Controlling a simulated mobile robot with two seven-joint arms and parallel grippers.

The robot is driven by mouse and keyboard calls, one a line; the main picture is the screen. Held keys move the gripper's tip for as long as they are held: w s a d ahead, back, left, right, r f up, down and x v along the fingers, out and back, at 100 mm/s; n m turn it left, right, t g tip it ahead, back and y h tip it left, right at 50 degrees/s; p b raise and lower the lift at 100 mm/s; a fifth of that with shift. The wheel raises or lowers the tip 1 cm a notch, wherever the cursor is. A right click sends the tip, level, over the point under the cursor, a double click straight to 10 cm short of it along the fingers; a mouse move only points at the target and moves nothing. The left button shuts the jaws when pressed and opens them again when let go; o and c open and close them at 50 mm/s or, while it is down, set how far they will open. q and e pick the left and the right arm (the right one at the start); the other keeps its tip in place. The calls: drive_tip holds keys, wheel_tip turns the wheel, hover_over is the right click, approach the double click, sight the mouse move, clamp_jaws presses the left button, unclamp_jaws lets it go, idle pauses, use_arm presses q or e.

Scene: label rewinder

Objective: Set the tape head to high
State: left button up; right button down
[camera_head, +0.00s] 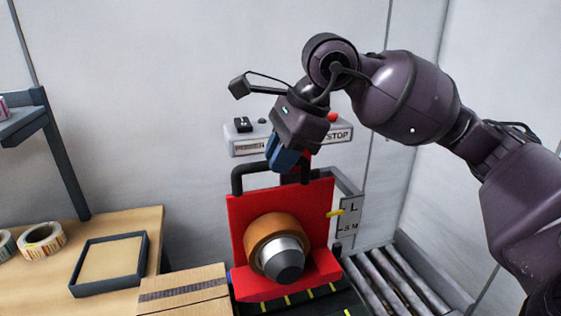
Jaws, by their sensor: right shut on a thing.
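The tape head (318,215) is a red plate with a brown tape roll (262,228) on a grey hub at its front. A black handle (238,178) arches over its top. My right gripper (284,160), with blue fingers, comes from above and is shut on the handle; its fingers hide part of the bar. A yellow pointer (335,213) sticks out from the head's right side beside a white scale plate (350,217). The pointer is about level with the L mark, above the S and M marks. My left gripper is not in view.
A control box (240,146) with a red button and STOP lettering is behind my gripper. A carton (190,292) stands in front left of the head. A roller conveyor (385,280) lies at right. A wooden table (120,222) at left bears a dark-framed tray (110,237) and label rolls (41,240).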

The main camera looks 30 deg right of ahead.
drive_tip(key=shift+r, duration=0.4)
drive_tip(key=c, duration=1.2)
unclamp_jaws()
drive_tip(key=shift+o, duration=0.7)
drive_tip(key=shift+f, duration=0.15)
drive_tip(key=v, duration=1.1)
drive_tip(key=shift+f, duration=0.1)
